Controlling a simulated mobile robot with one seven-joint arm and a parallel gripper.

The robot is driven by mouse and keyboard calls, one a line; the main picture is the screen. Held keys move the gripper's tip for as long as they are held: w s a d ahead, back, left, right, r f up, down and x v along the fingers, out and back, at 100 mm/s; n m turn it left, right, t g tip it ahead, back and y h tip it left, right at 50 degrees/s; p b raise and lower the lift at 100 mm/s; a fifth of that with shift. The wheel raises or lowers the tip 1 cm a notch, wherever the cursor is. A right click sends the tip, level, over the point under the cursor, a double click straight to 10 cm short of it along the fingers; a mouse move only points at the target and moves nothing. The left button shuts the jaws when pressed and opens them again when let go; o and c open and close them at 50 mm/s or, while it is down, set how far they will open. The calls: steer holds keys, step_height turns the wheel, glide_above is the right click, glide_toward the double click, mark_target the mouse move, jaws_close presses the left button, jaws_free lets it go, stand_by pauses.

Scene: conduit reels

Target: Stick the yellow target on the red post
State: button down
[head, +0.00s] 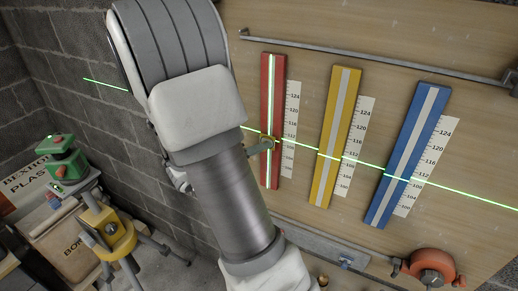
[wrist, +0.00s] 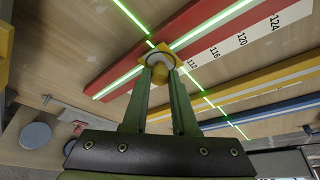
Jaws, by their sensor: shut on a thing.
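The red post (head: 266,85) is the leftmost of three tilted posts on the wooden board, with a pale centre strip and a number scale beside it. It runs across the upper wrist view (wrist: 205,18). My gripper (wrist: 160,66) has green fingers shut on the yellow target (wrist: 150,56), a small yellow plate with a rounded knob. The target lies over the red post's strip near the 112 mark, where the green line crosses. Whether it touches the post I cannot tell. In the head view my gripper (head: 263,146) is at the red post, and the target is mostly hidden.
A yellow post (head: 327,125) and a blue post (head: 412,130) stand to the right, each with a scale. A metal bar (head: 370,55) runs above. An orange reel (head: 432,267) is lower right. A green-topped instrument on a yellow tripod (head: 68,158) stands left.

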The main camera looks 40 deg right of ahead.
steer(key=shift+w+d, duration=0.15)
steer(key=shift+d, duration=0.3)
stand_by(0.4)
steer(key=shift+c, duration=0.7)
jaws_free()
steer(key=s+a+b, duration=0.2)
steer(key=s+a, duration=0.1)
steer(key=a, duration=0.5)
steer(key=shift+s+a, duration=0.2)
stand_by(0.7)
stand_by(0.5)
